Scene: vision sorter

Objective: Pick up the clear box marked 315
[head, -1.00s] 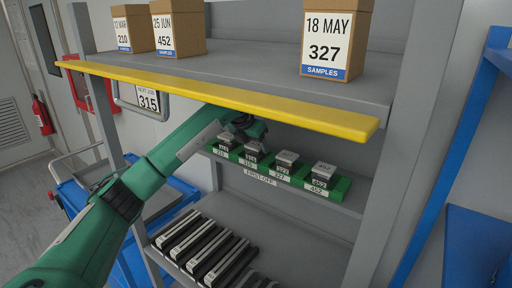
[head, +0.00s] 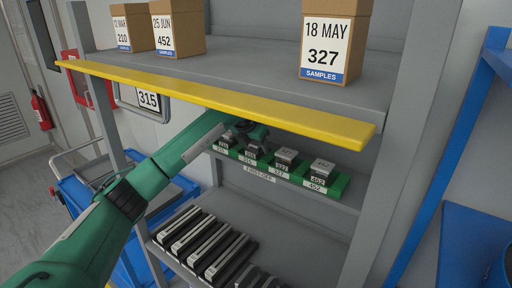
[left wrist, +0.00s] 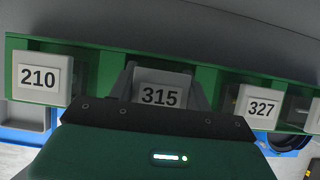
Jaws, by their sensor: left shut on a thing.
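The clear box marked 315 (left wrist: 160,88) sits in the green rack (left wrist: 215,80), between the boxes marked 210 (left wrist: 40,78) and 327 (left wrist: 257,106). My left gripper (left wrist: 163,74) has a finger on each side of the 315 box and is shut on it. In the head view my left gripper (head: 247,131) reaches under the yellow-edged shelf to the rack and partly hides the 315 box (head: 251,154). I cannot tell whether the box has lifted off the rack. My right gripper is not in view.
The yellow shelf edge (head: 230,103) runs just above my left arm. Boxes 327 (head: 286,157) and 452 (head: 321,171) stand to the right in the rack. Cartons, including one marked 327 (head: 334,42), stand on the shelf above. Several dark cases (head: 205,243) lie below.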

